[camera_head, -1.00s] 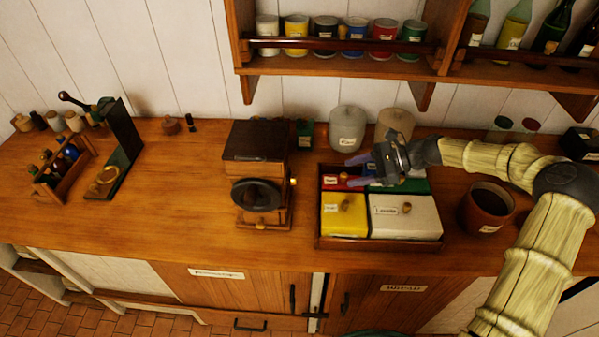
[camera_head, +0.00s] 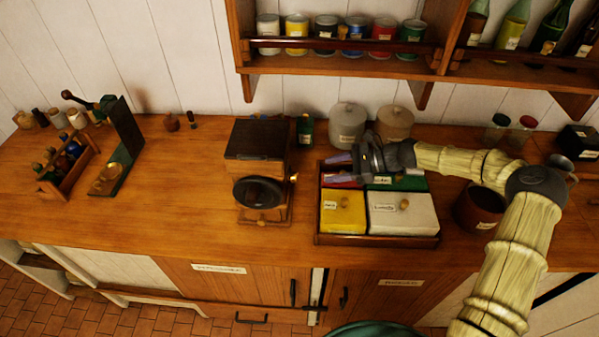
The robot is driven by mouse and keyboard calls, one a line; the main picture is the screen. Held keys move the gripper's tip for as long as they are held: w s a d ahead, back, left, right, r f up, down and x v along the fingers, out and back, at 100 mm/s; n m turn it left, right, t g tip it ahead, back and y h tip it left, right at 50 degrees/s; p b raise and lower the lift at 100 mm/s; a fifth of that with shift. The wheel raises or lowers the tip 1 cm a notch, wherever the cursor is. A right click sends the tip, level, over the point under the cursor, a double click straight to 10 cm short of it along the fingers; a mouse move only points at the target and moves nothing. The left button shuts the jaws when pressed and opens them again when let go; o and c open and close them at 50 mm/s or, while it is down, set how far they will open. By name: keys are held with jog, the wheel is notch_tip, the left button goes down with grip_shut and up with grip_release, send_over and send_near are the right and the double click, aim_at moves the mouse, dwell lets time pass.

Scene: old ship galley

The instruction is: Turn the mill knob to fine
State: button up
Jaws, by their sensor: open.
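The mill (camera_head: 256,150) is a dark-topped wooden box on the counter, left of the tray, with a round black disc (camera_head: 259,192) on its front. A small brass knob (camera_head: 294,177) sticks out from its right side. A second small brass piece shows at the foot of its front. Any fine or coarse marking is too small to read. My gripper (camera_head: 337,166) is open and empty, above the back left of the tray of coloured boxes. Its fingers point left toward the mill's knob, with a gap between them.
The wooden tray (camera_head: 376,240) holds yellow, white, red and green lidded boxes. Two lidded canisters (camera_head: 347,125) stand behind it, and a brown pot (camera_head: 479,207) to its right. A shelf (camera_head: 340,68) hangs above.

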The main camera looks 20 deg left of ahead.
aim_at(293, 177)
jog(key=p+x, duration=0.3)
jog(key=x, duration=0.7)
jog(key=shift+a+f+p, duration=0.2)
jog(key=shift+a+p, duration=0.1)
jog(key=shift+a, duration=0.05)
jog(key=shift+c, duration=0.4)
jog(key=c, duration=0.9)
